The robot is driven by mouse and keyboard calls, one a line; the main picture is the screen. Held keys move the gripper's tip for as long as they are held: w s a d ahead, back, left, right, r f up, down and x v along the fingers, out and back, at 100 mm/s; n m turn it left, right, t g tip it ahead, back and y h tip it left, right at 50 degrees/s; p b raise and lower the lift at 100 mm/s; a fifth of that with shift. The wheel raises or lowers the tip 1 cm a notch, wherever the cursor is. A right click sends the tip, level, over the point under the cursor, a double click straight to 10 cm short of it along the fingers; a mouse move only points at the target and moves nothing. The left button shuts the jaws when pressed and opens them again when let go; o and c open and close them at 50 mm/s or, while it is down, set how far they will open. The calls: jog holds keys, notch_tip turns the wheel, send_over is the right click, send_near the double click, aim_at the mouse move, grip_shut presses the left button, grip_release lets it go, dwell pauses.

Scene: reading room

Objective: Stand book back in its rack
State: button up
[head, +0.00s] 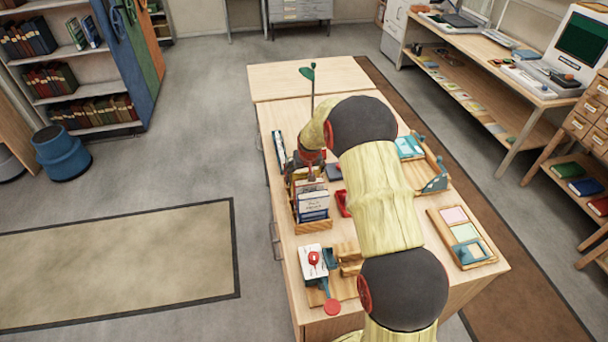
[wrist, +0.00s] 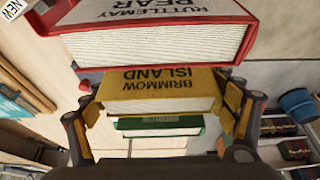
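A wooden rack (head: 314,228) with several upright books stands on the desk's left part. My gripper (head: 308,167) is at its far end, partly hidden by my arm. In the wrist view my gripper (wrist: 165,108) has one finger on each side of a yellow book (wrist: 150,84) marked BRIMMOW ISLAND, and looks shut on it. A red book (wrist: 170,35) is close above it in the picture, and a green book (wrist: 160,122) shows beyond it. Whether the yellow book touches the rack is hidden.
On the desk are a small red tray (head: 343,203), a green lamp (head: 307,73), a wooden organizer (head: 432,178), a tray of coloured cards (head: 462,237) and a white device with a red knob (head: 313,262).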

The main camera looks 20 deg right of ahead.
jog(key=o, duration=0.3)
jog(key=v, duration=1.2)
dwell(0.4)
